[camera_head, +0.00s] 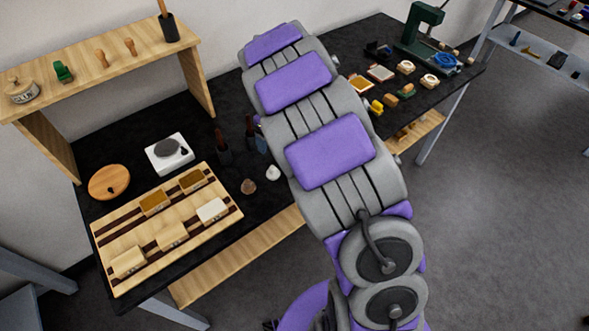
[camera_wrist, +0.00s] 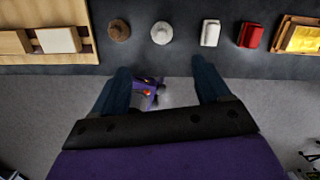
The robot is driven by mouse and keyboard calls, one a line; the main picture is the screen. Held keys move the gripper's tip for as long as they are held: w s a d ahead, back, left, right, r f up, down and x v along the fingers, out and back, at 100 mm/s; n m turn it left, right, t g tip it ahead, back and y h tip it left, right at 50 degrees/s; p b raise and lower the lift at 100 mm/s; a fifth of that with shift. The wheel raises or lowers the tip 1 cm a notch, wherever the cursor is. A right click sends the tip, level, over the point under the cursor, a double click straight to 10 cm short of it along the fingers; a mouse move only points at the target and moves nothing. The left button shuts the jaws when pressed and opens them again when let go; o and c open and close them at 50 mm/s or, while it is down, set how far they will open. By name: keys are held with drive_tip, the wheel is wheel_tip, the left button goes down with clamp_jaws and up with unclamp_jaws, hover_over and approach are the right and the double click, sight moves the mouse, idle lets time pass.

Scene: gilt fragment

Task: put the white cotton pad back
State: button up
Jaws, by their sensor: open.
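A small white rounded piece, which may be the white cotton pad (camera_wrist: 162,32), lies on the dark bench top near its front edge in the wrist view. It also shows left of my arm in the head view (camera_head: 273,172). My gripper (camera_wrist: 163,82) is open and empty, its two dark fingers apart and pointing toward the bench edge, short of the white piece. In the head view my arm hides the gripper. A wooden tray (camera_head: 110,222) on the left holds several blocks, one with a white top (camera_head: 212,210); I cannot tell whether that is the pad.
A brown rounded piece (camera_wrist: 119,28) lies left of the white one. To its right stand a white block (camera_wrist: 210,32), a red block (camera_wrist: 250,35) and a wooden tray with yellow (camera_wrist: 303,38). A white scale (camera_head: 169,153), a round wooden lid (camera_head: 109,182) and a wooden shelf (camera_head: 95,55) stand behind.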

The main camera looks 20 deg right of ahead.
drive_tip(key=s+d+r+n+g, duration=0.1)
drive_tip(key=s+r+n, duration=0.5)
drive_tip(key=s, duration=0.4)
drive_tip(key=s+r+n, duration=0.4)
drive_tip(key=s+n, duration=0.4)
drive_tip(key=s, duration=0.1)
drive_tip(key=s+a+r+n+g, duration=0.1)
drive_tip(key=s+n+g, duration=0.1)
drive_tip(key=s+n, duration=1.4)
drive_tip(key=s, duration=0.5)
drive_tip(key=shift+h, duration=0.3)
